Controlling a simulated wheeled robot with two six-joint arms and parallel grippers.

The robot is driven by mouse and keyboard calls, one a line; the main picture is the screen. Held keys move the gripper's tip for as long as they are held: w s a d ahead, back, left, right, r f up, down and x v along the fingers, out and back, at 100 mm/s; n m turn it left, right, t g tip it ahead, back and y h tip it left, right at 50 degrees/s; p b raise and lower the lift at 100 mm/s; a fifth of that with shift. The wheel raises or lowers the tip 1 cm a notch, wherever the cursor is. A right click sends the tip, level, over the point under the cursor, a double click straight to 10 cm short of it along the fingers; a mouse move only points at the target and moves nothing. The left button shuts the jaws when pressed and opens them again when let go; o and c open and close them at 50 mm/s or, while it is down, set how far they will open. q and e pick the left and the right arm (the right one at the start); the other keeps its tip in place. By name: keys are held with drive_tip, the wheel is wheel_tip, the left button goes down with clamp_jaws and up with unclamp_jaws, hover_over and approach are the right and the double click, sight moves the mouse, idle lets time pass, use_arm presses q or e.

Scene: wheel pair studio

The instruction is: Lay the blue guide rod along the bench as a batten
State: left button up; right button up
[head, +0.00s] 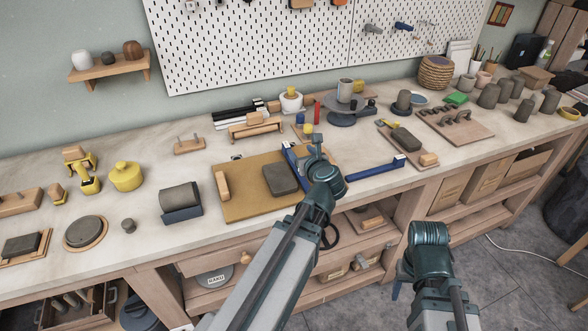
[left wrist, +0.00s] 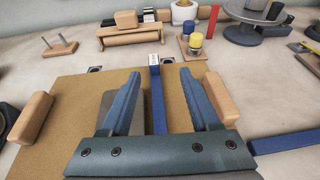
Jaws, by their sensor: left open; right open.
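Two blue rods are in view, and I cannot tell which is the guide rod. One blue rod (head: 289,158) lies at the right of the tan board (head: 240,208), pointing away from me; in the left wrist view this blue rod (left wrist: 157,104) has a pale far end and runs between the fingers. The other blue rod (head: 372,171) lies along the bench front, pale end at right; part of it shows at the lower right of the wrist view (left wrist: 287,142). My left gripper (head: 314,143) is open above the first rod, its fingers (left wrist: 160,78) either side of it.
A grey clay slab (head: 281,179) and a wooden block (head: 222,186) sit on the tan board. A turntable (head: 352,112) is further right.

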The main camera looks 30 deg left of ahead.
use_arm(q)
drive_tip(key=shift+s+d+f+n+g, duration=0.15)
drive_tip(key=shift+s+d+f+g, duration=0.2)
drive_tip(key=shift+s, duration=0.2)
drive_tip(key=shift+s+d+f+n+g, duration=0.15)
drive_tip(key=shift+s+d+f+g, duration=0.15)
drive_tip(key=shift+s, duration=0.2)
drive_tip(key=b, duration=0.3)
approach(288, 147)
drive_tip(key=w+a+f, duration=0.2)
drive_tip(key=f, duration=0.1)
drive_tip(key=shift+w+a, duration=0.1)
drive_tip(key=shift+a, duration=0.25)
drive_tip(key=shift+w+a+f, duration=0.1)
drive_tip(key=shift+w+a, duration=0.25)
drive_tip(key=shift+a, duration=0.15)
drive_tip(key=shift+a, duration=0.1)
drive_tip(key=shift+t, duration=0.25)
drive_tip(key=x, duration=0.1)
drive_tip(key=b+x, duration=0.1)
drive_tip(key=x, duration=0.3)
drive_tip(key=shift+w+a+r, duration=0.15)
drive_tip(key=shift+w+r, duration=0.05)
drive_tip(key=shift+r, duration=0.1)
drive_tip(key=shift+r, duration=0.1)
clamp_jaws()
